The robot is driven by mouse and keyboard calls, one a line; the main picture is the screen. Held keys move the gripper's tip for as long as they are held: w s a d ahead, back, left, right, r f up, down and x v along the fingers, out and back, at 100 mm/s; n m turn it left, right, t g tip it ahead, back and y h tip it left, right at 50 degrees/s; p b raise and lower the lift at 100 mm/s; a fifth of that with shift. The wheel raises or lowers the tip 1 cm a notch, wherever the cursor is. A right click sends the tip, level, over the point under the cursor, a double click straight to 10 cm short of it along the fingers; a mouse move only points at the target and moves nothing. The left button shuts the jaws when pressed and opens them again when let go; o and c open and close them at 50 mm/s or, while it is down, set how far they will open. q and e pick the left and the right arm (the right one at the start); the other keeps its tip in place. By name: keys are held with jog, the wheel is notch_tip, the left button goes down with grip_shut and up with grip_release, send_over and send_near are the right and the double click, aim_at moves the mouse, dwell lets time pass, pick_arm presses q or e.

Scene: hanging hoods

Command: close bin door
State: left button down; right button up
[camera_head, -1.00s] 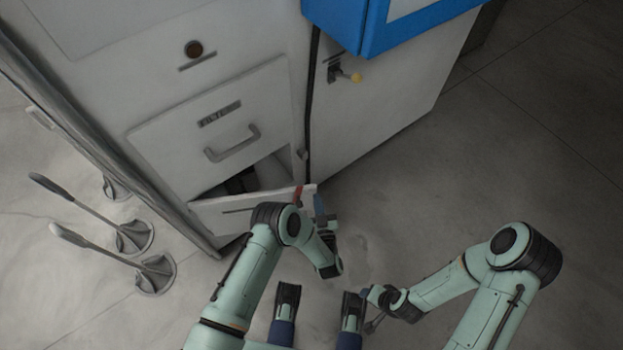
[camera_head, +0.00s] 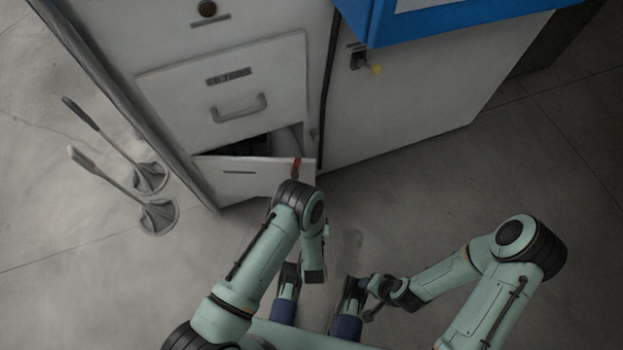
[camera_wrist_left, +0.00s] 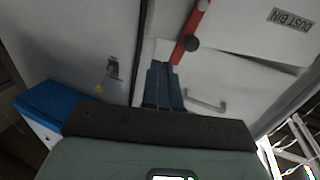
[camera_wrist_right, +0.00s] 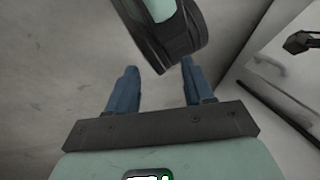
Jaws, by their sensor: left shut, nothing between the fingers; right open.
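The bin door (camera_head: 240,182) is the low white panel at the foot of the white cabinet. It is tilted outward, with a dark gap above it. In the left wrist view the door (camera_wrist_left: 240,35) appears inverted, labelled DUSTBIN, with a red bar (camera_wrist_left: 194,28) along its side edge. My left gripper (camera_wrist_left: 163,70) is shut and empty, its blue fingertips close to the red bar's end; contact cannot be told. My own arm hides it in the head view. My right gripper (camera_wrist_right: 158,78) is open and empty over bare floor, away from the door.
A filter panel with a handle (camera_head: 240,107) is above the bin door. Floor to the right is clear.

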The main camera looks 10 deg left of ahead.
pick_arm(q)
jog(key=b, duration=0.3)
send_near(309, 163)
jog(key=w, duration=0.2)
jog(key=x, duration=0.3)
jog(key=b+x, duration=0.1)
jog(key=x, duration=0.3)
jog(key=shift+s+a+f, duration=0.1)
jog(key=shift+a+f, duration=0.05)
jog(key=shift+a, duration=0.05)
jog(key=shift+w+a, duration=0.1)
jog(key=shift+w, duration=0.35)
pick_arm(e)
jog(key=w+d+f+t+h, duration=0.1)
jog(key=w+d+f, duration=0.2)
jog(key=w+f, duration=0.2)
jog(key=shift+w+d+f+m+t, duration=0.2)
jog(key=shift+w+f+m+t, duration=0.05)
jog(key=shift+m+t, duration=0.05)
